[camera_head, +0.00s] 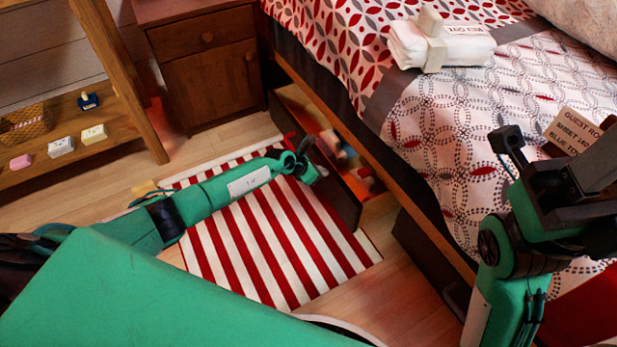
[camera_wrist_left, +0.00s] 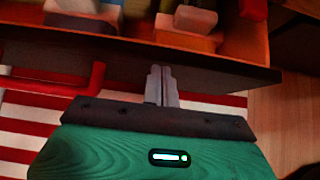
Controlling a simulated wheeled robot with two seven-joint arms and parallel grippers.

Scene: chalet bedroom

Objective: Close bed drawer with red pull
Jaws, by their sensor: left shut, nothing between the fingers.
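The bed drawer (camera_head: 340,196) stands pulled out from under the bed, with folded items inside. My left gripper (camera_head: 312,172) is at the drawer's front board. In the left wrist view the shut, empty fingers (camera_wrist_left: 160,85) point at the dark front board (camera_wrist_left: 215,66), overlapping it; I cannot tell whether they touch. The red pull (camera_wrist_left: 62,86) is on the front, left of the fingers in that view.
A red-and-white striped rug (camera_head: 270,250) lies under my left arm. A wooden nightstand (camera_head: 210,85) stands beyond the drawer. Another dark drawer front (camera_head: 425,255) lies along the bed to the right. White towels (camera_head: 465,48) and a card (camera_head: 578,130) are on the bed.

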